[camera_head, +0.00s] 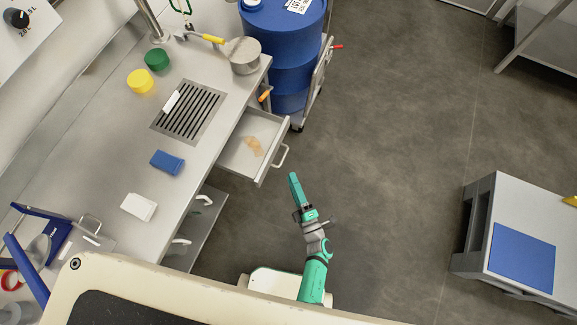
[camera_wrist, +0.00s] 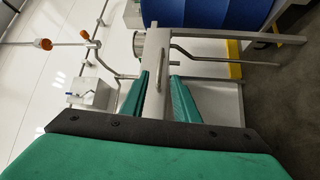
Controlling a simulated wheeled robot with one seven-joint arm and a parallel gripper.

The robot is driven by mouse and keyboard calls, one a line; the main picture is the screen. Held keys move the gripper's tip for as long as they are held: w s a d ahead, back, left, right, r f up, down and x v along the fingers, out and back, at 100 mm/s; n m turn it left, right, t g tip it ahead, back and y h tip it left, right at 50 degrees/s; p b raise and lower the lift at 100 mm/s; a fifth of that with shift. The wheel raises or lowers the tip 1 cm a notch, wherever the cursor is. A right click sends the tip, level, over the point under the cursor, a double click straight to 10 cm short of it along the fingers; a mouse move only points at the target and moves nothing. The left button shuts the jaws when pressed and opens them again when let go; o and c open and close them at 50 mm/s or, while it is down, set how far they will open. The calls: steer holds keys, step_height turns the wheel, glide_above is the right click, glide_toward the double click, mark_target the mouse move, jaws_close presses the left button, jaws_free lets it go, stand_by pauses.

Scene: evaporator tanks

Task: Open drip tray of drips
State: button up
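The drip tray (camera_head: 238,155) is a metal drawer standing out from the counter below the slotted grate (camera_head: 189,111). A tan, irregular patch (camera_head: 254,146) lies on its floor. Its bar handle (camera_head: 281,158) is on the front panel. My gripper (camera_head: 294,178) is beside the tray's front, just below the handle in the head view, apart from it. In the wrist view my gripper (camera_wrist: 160,88) has its two green fingers spread with nothing held. The tray front with its handle (camera_wrist: 158,67) shows beyond and between the fingertips.
A blue drum (camera_head: 290,60) on a trolley stands close behind the tray. The counter holds a pot (camera_head: 245,56), green and yellow lids, a blue block (camera_head: 167,162) and white cloths (camera_head: 138,206). A grey table (camera_head: 525,235) is at right. Floor between is clear.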

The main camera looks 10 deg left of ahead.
steer(key=shift+v, duration=1.4)
steer(key=s+d+r+m+h, duration=0.2)
steer(key=s+r+m+h, duration=0.3)
steer(key=s+r+m, duration=0.4)
steer(key=s+d+r+m+h, duration=0.2)
steer(key=s+r+m+h, duration=0.3)
steer(key=s+r+m, duration=0.4)
step_height(320, 180, up, 8)
steer(key=m, duration=0.5)
steer(key=shift+s+f+g+h, duration=0.25)
steer(key=shift+s+g+h, duration=0.05)
steer(key=shift+h, duration=0.1)
steer(key=shift+a, duration=0.15)
